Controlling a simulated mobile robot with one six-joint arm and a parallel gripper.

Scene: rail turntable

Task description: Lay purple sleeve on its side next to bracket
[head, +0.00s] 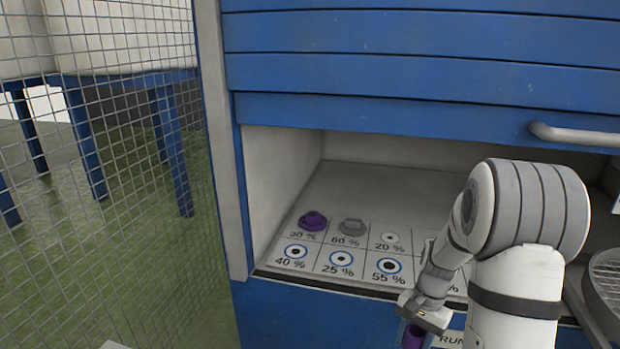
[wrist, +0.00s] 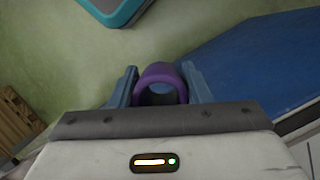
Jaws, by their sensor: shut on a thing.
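My gripper (wrist: 160,84) is shut on a purple sleeve (wrist: 160,71), a hollow ring-like piece between the two blue-grey fingers. In the head view the held purple sleeve (head: 413,338) shows below my wrist at the bottom edge, in front of the blue cabinet and outside its opening. Green floor lies beneath it in the wrist view. I cannot make out a piece that is clearly the bracket. A grey piece (head: 353,228) stands on the 60 % cell inside the cabinet.
A purple flanged piece (head: 312,221) sits on the 30 % cell. The marked shelf (head: 400,185) has free room behind its cells. A raised blue shutter (head: 400,90) hangs above, and mesh fencing (head: 130,170) stands left. A teal-edged object (wrist: 122,17) is on the floor side.

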